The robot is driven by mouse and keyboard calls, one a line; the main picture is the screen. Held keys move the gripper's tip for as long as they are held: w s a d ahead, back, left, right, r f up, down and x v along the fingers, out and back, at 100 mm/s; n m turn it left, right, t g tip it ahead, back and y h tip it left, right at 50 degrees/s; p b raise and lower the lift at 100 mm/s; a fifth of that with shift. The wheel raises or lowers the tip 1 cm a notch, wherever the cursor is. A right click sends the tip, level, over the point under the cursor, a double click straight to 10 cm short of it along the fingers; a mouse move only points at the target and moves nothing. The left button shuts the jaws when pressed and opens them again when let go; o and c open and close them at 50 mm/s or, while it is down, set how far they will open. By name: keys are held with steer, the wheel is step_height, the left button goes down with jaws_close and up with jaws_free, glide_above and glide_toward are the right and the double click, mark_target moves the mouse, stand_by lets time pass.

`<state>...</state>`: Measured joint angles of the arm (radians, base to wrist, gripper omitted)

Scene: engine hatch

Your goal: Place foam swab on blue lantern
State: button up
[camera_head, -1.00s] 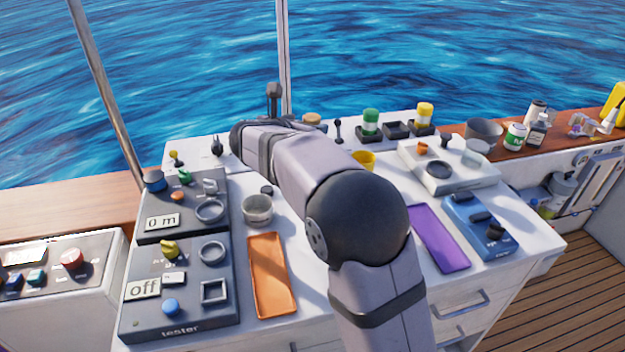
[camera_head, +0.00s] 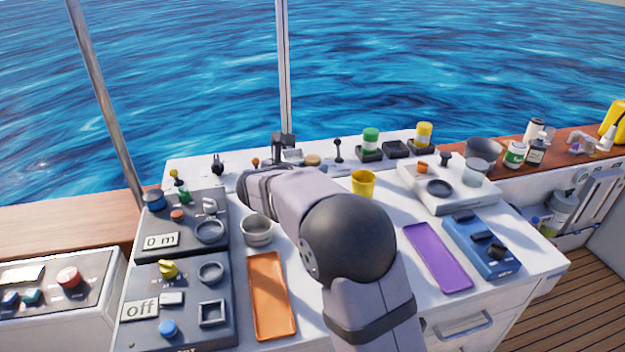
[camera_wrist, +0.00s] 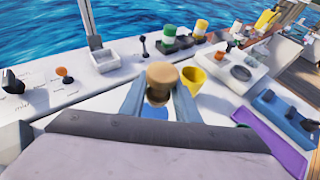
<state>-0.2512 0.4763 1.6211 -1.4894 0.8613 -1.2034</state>
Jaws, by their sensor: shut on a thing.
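A tan, round-topped thing, seemingly the foam swab (camera_wrist: 161,73), is between the fingers of my gripper (camera_wrist: 158,98) in the wrist view. My gripper is shut on it. Only its tan top (camera_head: 312,159) shows past my arm in the head view, where my fingers are hidden. A blue patch (camera_wrist: 155,112) shows below the swab, between the fingers; I cannot tell whether it is the blue lantern. No other blue lantern is clear in either view.
A yellow cup (camera_head: 363,183) stands right of my gripper. Green (camera_head: 370,140) and yellow (camera_head: 424,134) cylinders stand in dark holders behind. An orange tray (camera_head: 271,295), a purple tray (camera_head: 436,256), a grey cup (camera_head: 257,230) and dark control panels (camera_head: 190,222) occupy the console.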

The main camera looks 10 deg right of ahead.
steer(key=shift+f, duration=1.7)
steer(key=shift+f, duration=0.1)
steer(key=o, duration=1)
steer(key=shift+o, duration=0.2)
steer(key=shift+r, duration=0.25)
steer(key=shift+s+a, duration=0.2)
steer(key=shift+a, duration=0.1)
steer(key=b+v, duration=0.1)
steer(key=v, duration=1)
steer(key=shift+s+r+b, duration=0.15)
steer(key=shift+b, duration=0.15)
